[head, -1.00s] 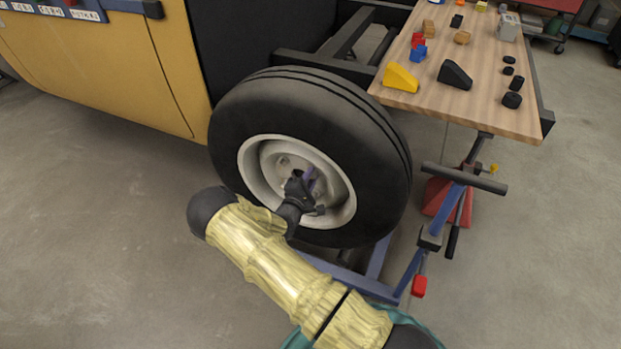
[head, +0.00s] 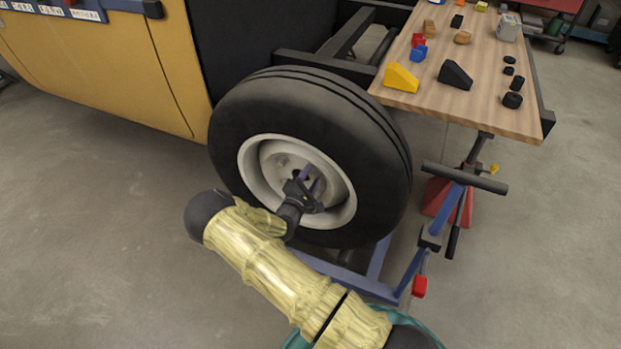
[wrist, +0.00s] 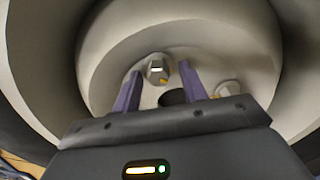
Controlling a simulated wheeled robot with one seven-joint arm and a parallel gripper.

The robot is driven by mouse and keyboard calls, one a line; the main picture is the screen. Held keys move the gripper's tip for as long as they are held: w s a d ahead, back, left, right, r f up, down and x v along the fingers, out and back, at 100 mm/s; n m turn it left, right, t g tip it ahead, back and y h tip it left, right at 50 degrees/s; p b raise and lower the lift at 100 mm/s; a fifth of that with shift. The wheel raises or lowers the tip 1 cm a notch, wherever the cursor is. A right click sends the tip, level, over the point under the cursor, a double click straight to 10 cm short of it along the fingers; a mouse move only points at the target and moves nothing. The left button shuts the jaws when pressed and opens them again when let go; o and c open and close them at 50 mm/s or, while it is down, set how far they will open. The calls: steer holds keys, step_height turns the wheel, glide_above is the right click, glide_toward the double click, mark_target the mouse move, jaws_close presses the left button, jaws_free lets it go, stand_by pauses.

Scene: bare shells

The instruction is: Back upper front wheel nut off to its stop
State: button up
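The front wheel (head: 240,120) has a pale rim with a recessed hub. A wheel nut (head: 283,160) shows on the upper part of the hub, left of my gripper (head: 308,184). In the wrist view, a silver hex nut (wrist: 157,68) with a yellow mark lies in the gap between the two purple fingers of my gripper (wrist: 160,78), apparently just beyond their tips. The fingers stand apart, with space visible on both sides of the nut. A second nut (wrist: 228,88) is right of the right finger. I cannot tell which wrist-view nut is the upper one.
A dark hole (wrist: 173,97) shows in the hub. The deep rim wall (wrist: 225,25) surrounds my fingers. A wooden bench (head: 435,108) with blocks and wedges stands right of the wheel. A blue stand (head: 448,205) is below it. The floor at left is clear.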

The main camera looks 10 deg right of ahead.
steer(key=p+v, duration=0.3)
steer(key=v, duration=1.4)
steer(key=shift+s, duration=0.15)
steer(key=shift+a+r, duration=0.1)
